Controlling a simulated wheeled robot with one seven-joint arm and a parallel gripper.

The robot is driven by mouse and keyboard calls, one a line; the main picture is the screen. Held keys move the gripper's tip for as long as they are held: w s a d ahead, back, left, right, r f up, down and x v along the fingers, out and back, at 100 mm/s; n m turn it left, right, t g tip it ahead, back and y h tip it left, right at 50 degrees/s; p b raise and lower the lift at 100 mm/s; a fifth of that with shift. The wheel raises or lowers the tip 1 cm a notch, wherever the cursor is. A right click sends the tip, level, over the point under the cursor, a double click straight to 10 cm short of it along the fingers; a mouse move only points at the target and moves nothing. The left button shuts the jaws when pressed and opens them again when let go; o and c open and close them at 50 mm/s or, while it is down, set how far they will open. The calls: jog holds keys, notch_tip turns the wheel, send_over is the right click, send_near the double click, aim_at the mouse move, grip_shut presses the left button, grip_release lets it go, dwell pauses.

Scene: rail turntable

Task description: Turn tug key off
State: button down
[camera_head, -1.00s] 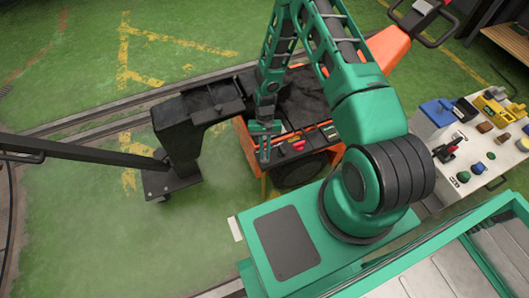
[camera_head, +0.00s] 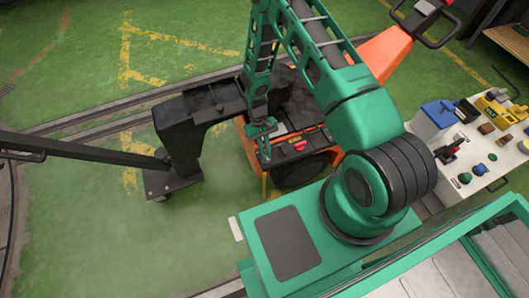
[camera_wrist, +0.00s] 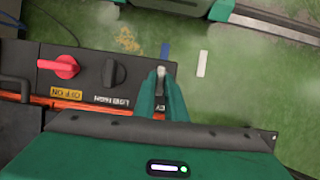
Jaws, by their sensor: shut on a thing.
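The orange tug (camera_head: 384,54) stands by the rails, with its dark control panel facing me. In the wrist view, my gripper (camera_wrist: 161,76) is at the right end of the panel (camera_wrist: 88,55). Its two green fingers are shut on the small silver key (camera_wrist: 160,71). Only the tip of the key shows; the rest and its lock are hidden by the fingers. A partly covered label sits below it. A black knob (camera_wrist: 115,73) and a red switch (camera_wrist: 58,66) are to its left. In the head view, my gripper (camera_head: 263,143) is at the tug's near left corner.
A black coupling stand (camera_head: 180,125) with a long bar is left of the tug. A white table (camera_head: 478,160) with several tools and parts is at the right. A red knob (camera_head: 300,145) shows beside my gripper. Open green floor (camera_head: 80,220) lies at the left.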

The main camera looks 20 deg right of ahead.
jog(key=shift+w, duration=0.2)
jog(key=c, duration=1.8)
grip_release()
jog(key=shift+c, duration=0.2)
jog(key=shift+o, duration=0.2)
jog(key=shift+s, duration=0.1)
jog(key=v, duration=1)
jog(key=shift+r, duration=0.35)
